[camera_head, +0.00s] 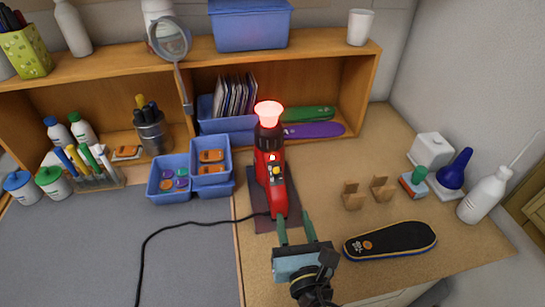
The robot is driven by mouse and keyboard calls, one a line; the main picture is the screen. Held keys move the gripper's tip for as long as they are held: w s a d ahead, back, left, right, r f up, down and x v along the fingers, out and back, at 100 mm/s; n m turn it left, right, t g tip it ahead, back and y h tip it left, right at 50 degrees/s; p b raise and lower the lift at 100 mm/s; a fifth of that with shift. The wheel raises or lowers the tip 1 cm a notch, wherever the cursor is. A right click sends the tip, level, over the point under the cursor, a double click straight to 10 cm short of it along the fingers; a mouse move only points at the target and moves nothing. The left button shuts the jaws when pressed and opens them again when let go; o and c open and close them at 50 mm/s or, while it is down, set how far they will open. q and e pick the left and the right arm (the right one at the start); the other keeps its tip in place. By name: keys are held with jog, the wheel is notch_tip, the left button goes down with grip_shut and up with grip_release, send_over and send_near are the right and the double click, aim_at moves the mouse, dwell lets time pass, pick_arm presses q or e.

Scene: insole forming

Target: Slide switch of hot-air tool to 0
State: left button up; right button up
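The red and black hot-air tool (264,172) stands on a dark mat (289,222) near the middle of the table. Its nozzle (268,113) at the far end glows red. A small yellowish part and a pale spot show on its body; I cannot tell which is the switch or where it is set. My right gripper (295,228) is at the near end of the tool, its two green fingers apart with nothing between them. The left finger is close to the tool's lower end; I cannot tell whether it touches. My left gripper is not in view.
A dark insole (390,241) lies right of my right gripper. Two wooden holders (353,197) stand behind it. Blue bins (168,184) are left of the tool, and a black cord (185,224) runs left. A white bottle (484,196) stands at the right edge.

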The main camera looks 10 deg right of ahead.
jog(key=n, duration=0.1)
jog(key=p, duration=0.1)
send_near(277, 173)
jog(key=w, duration=0.1)
jog(key=shift+y, duration=0.3)
jog(key=w, duration=0.8)
jog(key=shift+w+d, duration=0.1)
jog(key=shift+w, duration=0.05)
jog(key=shift+c, duration=0.3)
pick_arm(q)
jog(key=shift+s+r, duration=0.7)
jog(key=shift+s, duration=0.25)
pick_arm(e)
grip_shut()
